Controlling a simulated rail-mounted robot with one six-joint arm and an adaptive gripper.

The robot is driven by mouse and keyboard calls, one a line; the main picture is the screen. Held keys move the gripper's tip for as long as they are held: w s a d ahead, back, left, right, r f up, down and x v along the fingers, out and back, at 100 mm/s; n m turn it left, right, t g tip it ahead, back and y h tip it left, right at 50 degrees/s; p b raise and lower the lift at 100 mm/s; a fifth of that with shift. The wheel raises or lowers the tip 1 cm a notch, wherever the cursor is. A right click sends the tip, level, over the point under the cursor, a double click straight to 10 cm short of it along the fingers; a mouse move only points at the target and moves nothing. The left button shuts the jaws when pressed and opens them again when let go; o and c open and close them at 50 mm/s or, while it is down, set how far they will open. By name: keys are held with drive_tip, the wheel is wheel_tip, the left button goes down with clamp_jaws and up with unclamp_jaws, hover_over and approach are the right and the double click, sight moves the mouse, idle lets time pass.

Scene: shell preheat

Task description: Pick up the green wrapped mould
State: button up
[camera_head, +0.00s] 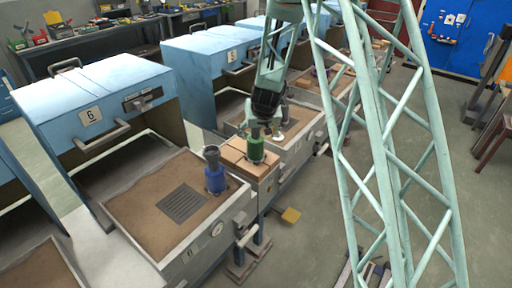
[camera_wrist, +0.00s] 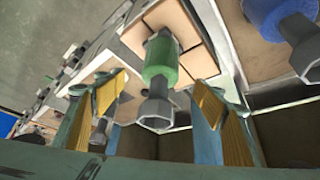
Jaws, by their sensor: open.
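The green wrapped mould (camera_head: 256,149) stands upright on a pale block-topped stand (camera_head: 238,160) between two trays. It has a grey funnel-like top. In the wrist view the green mould (camera_wrist: 160,58) shows ahead with its grey top (camera_wrist: 156,109) toward me, seen between the yellow-padded fingers. My gripper (camera_head: 268,118) is close behind the mould in the head view, and its fingertips are partly hard to make out there. In the wrist view my gripper (camera_wrist: 165,105) is open, with a finger on each side and nothing held. I cannot tell whether the fingers are level with the mould.
A blue wrapped mould (camera_head: 215,176) stands in the sand tray (camera_head: 122,222) beside a dark grate (camera_head: 183,203); it also shows in the wrist view (camera_wrist: 275,14). Blue box ovens numbered 6 (camera_head: 92,115) and 5 (camera_head: 232,57) stand behind. Open floor lies to the right.

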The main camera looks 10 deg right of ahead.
sight(257, 141)
drive_tip(key=shift+f, duration=0.1)
drive_tip(key=shift+b+x, duration=1.05)
drive_tip(key=shift+x, duration=3.15)
drive_tip(key=shift+b+x, duration=0.7)
drive_tip(key=shift+x, duration=1.9)
drive_tip(key=shift+a, duration=0.15)
drive_tip(key=shift+c, duration=0.7)
drive_tip(key=c, duration=1.1)
